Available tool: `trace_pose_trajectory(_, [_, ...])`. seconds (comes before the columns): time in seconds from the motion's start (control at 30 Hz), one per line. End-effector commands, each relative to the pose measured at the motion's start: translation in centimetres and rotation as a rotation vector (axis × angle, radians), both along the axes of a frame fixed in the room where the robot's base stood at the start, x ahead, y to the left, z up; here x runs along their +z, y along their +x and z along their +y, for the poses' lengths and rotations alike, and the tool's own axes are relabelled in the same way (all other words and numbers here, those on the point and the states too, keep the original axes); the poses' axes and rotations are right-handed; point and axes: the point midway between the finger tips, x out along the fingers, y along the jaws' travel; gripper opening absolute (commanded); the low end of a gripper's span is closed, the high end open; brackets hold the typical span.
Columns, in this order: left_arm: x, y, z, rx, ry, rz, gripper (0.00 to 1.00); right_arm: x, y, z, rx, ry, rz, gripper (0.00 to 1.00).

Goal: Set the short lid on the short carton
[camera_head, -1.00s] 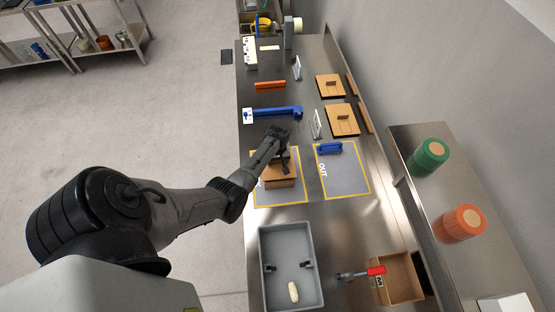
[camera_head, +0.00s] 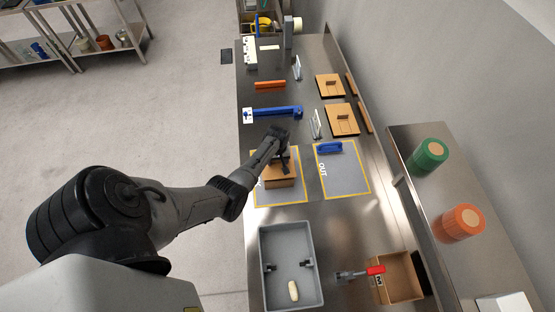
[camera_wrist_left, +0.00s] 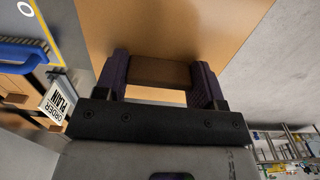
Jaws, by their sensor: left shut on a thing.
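The short carton (camera_head: 282,182) is a brown box on the left yellow-edged mat, below my left gripper (camera_head: 284,158). In the left wrist view, the fingers of my left gripper (camera_wrist_left: 160,76) are shut on the block-shaped handle (camera_wrist_left: 160,71) of a brown lid, which I take as the short lid (camera_wrist_left: 185,25). In the head view the gripper covers much of the lid and the carton's top. I cannot tell whether the lid touches the carton or is just above it. My right gripper is not in view.
The OUT mat (camera_head: 342,178) lies to the right with a blue handled object (camera_head: 329,147) at its far edge. Two more brown lids (camera_head: 331,86) (camera_head: 342,119) lie farther along the counter. A grey tray (camera_head: 290,240) and an open carton (camera_head: 401,280) stand nearer.

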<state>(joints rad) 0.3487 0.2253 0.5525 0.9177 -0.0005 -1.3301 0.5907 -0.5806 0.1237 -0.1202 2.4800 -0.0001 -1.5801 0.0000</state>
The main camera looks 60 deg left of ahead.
Motion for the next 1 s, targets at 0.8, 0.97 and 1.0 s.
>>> trace_pose_trajectory(0.8, [-0.38,0.01,0.02,0.0,0.0,0.0,0.39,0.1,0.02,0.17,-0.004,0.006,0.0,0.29])
trace_pose_trajectory(0.97, [-0.69,0.02,0.01,0.0,0.0,0.0,0.39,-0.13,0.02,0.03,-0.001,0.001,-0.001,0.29])
trace_pose_trajectory(1.0, [-0.76,0.02,0.01,0.0,0.0,0.0,0.39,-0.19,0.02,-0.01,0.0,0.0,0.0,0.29])
